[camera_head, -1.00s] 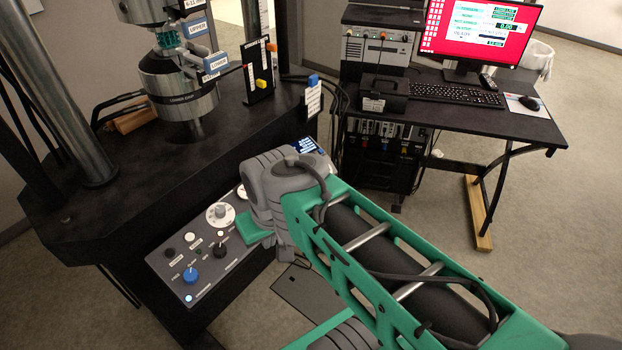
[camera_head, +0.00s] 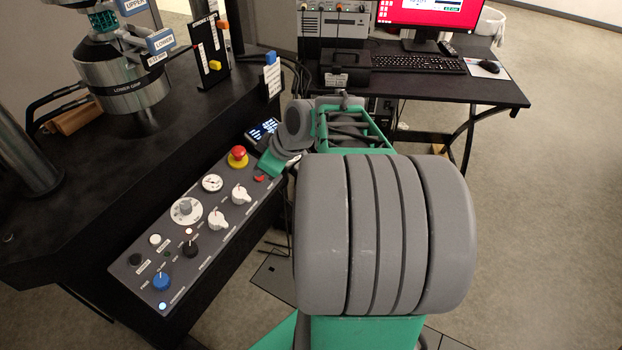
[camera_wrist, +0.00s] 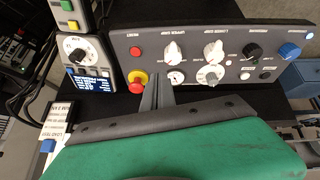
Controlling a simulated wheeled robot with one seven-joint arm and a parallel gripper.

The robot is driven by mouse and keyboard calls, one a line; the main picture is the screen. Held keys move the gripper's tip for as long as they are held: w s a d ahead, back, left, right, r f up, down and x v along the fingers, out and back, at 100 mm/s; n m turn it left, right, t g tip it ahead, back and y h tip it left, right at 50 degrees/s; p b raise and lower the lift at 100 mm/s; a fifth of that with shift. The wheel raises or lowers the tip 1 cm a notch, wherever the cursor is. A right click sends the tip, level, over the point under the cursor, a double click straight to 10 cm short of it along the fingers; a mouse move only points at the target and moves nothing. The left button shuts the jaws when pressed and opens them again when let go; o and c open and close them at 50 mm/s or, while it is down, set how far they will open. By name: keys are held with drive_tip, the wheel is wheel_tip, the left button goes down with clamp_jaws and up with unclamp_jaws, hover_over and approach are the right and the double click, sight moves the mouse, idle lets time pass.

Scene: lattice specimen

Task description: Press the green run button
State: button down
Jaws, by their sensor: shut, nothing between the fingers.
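My gripper (camera_wrist: 163,78) is shut and empty. In the wrist view its grey fingers overlap the control panel's edge, beside the red emergency stop (camera_wrist: 138,80) and apart from the green button. In the head view its green part (camera_head: 272,162) is right of the emergency stop.
The grey control panel (camera_head: 200,215) carries several knobs and a blue dial (camera_head: 162,281). The testing machine's lower grip (camera_head: 120,82) stands behind it. A desk (camera_head: 495,88) with keyboard and monitor is at the back right. Open floor lies right.

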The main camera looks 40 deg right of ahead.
drive_tip(key=s+d+n+t+b, duration=0.1)
drive_tip(key=d+t, duration=0.1)
drive_tip(key=d, duration=0.7)
drive_tip(key=s+d+f+n+t+h+b, duration=0.1)
drive_tip(key=s+d+n+t, duration=0.1)
drive_tip(key=d, duration=0.7)
drive_tip(key=shift+f+t, duration=0.15)
drive_tip(key=shift+t, duration=0.45)
drive_tip(key=shift+f, duration=0.1)
drive_tip(key=f+b, duration=0.1)
drive_tip(key=f, duration=0.1)
drive_tip(key=w+f+b, duration=0.1)
drive_tip(key=f+b, duration=0.1)
drive_tip(key=f, duration=0.1)
drive_tip(key=f+b, duration=0.1)
drive_tip(key=f, duration=0.2)
drive_tip(key=shift+w+a, duration=0.4)
drive_tip(key=shift+w+f+b, duration=0.15)
drive_tip(key=shift+f+b, duration=0.1)
drive_tip(key=shift+b, duration=0.25)
drive_tip(key=shift+f, duration=0.1)
drive_tip(key=shift+a+f+b, duration=0.1)
drive_tip(key=shift+f+b, duration=0.2)
drive_tip(key=shift+b, duration=0.4)
